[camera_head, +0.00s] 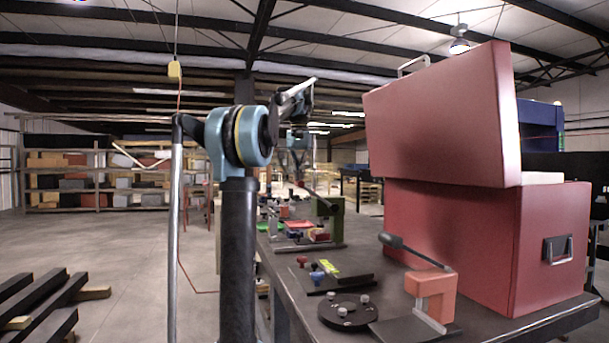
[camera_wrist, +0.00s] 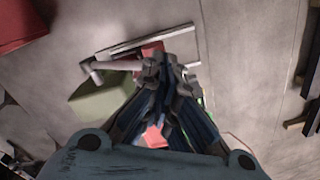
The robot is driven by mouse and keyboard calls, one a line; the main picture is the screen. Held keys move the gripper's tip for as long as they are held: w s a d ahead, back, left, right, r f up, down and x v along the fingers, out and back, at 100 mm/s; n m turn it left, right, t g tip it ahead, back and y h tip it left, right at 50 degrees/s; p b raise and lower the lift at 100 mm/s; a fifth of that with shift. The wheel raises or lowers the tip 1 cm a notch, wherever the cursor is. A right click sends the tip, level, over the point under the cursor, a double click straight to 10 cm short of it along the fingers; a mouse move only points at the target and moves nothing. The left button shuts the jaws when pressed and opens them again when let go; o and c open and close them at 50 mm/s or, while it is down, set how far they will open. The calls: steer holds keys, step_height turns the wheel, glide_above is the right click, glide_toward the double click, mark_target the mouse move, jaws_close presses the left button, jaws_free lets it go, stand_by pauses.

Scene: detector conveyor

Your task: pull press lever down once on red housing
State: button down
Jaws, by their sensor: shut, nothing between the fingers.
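A red piece (camera_wrist: 152,50) shows just beyond the fingertips, and another below is partly hidden by the fingers. My gripper (camera_wrist: 170,64) is shut and empty near the lever; contact cannot be told. An orange-red press (camera_head: 436,292) with a dark-handled lever (camera_head: 405,248) stands nearer.
A big red toolbox (camera_head: 450,240) with a raised upper part fills the right of the bench (camera_head: 290,278). A round black fixture (camera_head: 346,312) and small coloured parts lie near the front. Dark beams (camera_head: 40,295) lie on the floor at left.

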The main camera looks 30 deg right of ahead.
steer(key=shift+w+a+f, duration=0.1)
steer(key=shift+a+f, duration=0.35)
steer(key=shift+f, duration=0.4)
steer(key=shift+w+a+f, duration=0.1)
steer(key=shift+a+f, duration=0.15)
steer(key=shift+f, duration=0.2)
steer(key=shift+a+f, duration=0.2)
steer(key=shift+f, duration=0.35)
steer(key=shift+a+f, duration=0.3)
steer(key=shift+f, duration=0.8)
steer(key=shift+w+a+f, duration=0.1)
steer(key=shift+a+f, duration=0.1)
steer(key=shift+f, duration=0.75)
